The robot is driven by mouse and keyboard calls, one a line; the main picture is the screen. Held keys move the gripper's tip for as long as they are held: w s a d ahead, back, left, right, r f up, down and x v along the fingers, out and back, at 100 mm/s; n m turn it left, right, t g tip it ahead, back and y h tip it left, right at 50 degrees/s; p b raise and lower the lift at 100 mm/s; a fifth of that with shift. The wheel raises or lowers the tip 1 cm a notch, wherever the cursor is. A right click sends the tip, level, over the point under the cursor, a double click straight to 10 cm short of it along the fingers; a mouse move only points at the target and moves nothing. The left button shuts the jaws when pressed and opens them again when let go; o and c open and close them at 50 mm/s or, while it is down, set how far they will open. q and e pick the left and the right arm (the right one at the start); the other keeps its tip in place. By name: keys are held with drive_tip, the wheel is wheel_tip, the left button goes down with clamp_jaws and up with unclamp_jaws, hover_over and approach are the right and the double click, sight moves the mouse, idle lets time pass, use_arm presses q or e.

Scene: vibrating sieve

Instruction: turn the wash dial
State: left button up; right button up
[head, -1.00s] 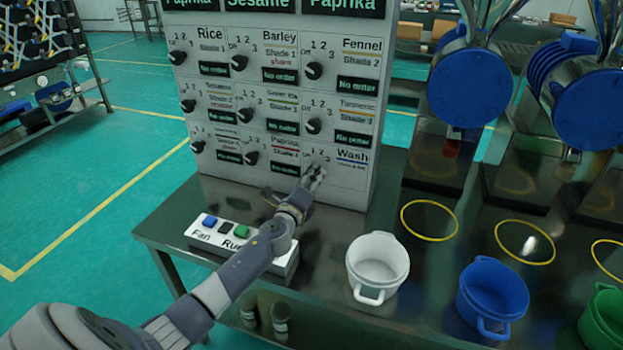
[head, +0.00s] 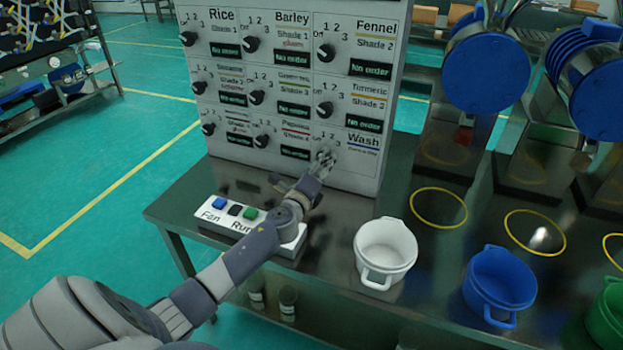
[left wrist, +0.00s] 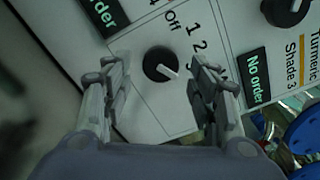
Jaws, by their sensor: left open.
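The wash dial is a round black knob with a pale pointer (left wrist: 160,64), on the white control panel (head: 330,170). In the left wrist view the dial sits between the two fingers of my left gripper (left wrist: 158,90), which is open. A clear gap shows on each side of the knob, and its pointer aims down and to the right, towards the numbers. In the head view my left gripper (head: 325,157) is at the Wash cell and hides the dial. The right gripper is not in view.
Other black dials sit close by, including the Turmeric dial (head: 324,110) above. A Fan/Run button box (head: 250,228) lies under my left forearm. White (head: 385,250) and blue (head: 499,285) pots stand on the dark table to the right.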

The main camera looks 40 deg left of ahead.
use_arm(q)
drive_tip(key=v, duration=1)
drive_tip(key=shift+s, duration=0.3)
drive_tip(key=shift+s+d+f, duration=0.1)
drive_tip(key=shift+d, duration=0.05)
